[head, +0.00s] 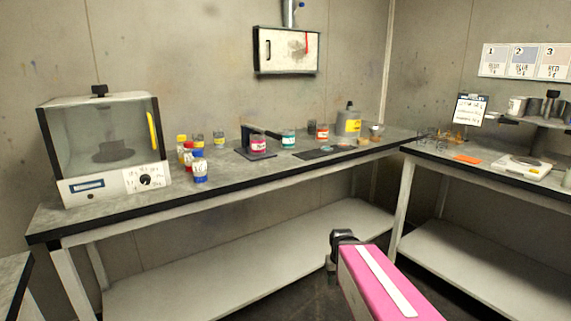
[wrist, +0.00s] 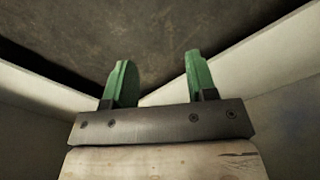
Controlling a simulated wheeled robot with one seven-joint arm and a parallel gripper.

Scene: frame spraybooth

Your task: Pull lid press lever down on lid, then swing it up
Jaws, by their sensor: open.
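The lid press (head: 241,152) stands on the long bench, with a dark base. Its dark lever (head: 262,131) runs to the right above a jar with a pink-red label (head: 258,145). I cannot tell whether the lever touches the jar's lid. My gripper shows in the wrist view (wrist: 157,62) with two green fingers spread apart and nothing between them. In the head view my arm reaches in from the bottom right, in front of and below the bench, well away from the press.
A clear-fronted booth (head: 103,150) stands at the bench's left. Several small paint jars (head: 200,168) stand between it and the press. A second bench (head: 470,168) is at right.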

